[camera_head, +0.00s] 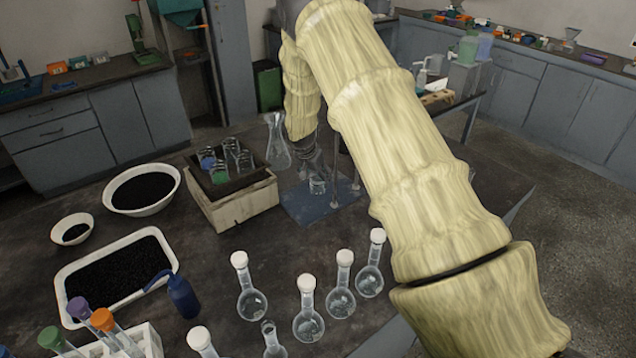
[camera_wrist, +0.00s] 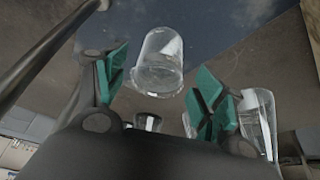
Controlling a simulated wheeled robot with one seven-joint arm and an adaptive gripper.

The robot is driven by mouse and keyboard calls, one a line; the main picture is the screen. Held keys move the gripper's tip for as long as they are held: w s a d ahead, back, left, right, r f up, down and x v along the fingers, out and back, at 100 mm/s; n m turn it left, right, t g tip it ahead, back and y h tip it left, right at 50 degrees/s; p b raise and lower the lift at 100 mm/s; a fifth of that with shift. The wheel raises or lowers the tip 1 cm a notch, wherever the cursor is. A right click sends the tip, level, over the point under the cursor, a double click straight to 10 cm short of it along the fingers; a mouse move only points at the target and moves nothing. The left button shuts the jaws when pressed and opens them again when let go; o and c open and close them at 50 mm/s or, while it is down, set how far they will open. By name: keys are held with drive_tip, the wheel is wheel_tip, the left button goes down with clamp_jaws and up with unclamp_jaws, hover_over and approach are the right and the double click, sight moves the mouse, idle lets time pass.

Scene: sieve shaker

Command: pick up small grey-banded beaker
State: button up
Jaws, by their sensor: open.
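A small clear beaker (camera_head: 318,186) stands on the blue-grey plate of a stand (camera_head: 292,207), below my gripper (camera_head: 316,166). In the wrist view a clear glass beaker (camera_wrist: 159,65) shows between and just beyond the green fingertips of my gripper (camera_wrist: 163,90). The fingers are open, one on each side of it, and I see no clear contact. I cannot make out a grey band on the glass. My gripper partly hides the beaker's upper part in the head view.
A wooden box (camera_head: 235,206) with several beakers stands left of the plate, and a conical flask (camera_head: 278,142) behind. Metal rods (camera_head: 357,170) rise right of the beaker. Several round flasks (camera_head: 309,322) stand in front. Another clear glass (camera_wrist: 262,118) is beside the right finger.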

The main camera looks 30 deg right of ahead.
drive_tip(key=shift+x, duration=1.25)
drive_tip(key=c, duration=1.1)
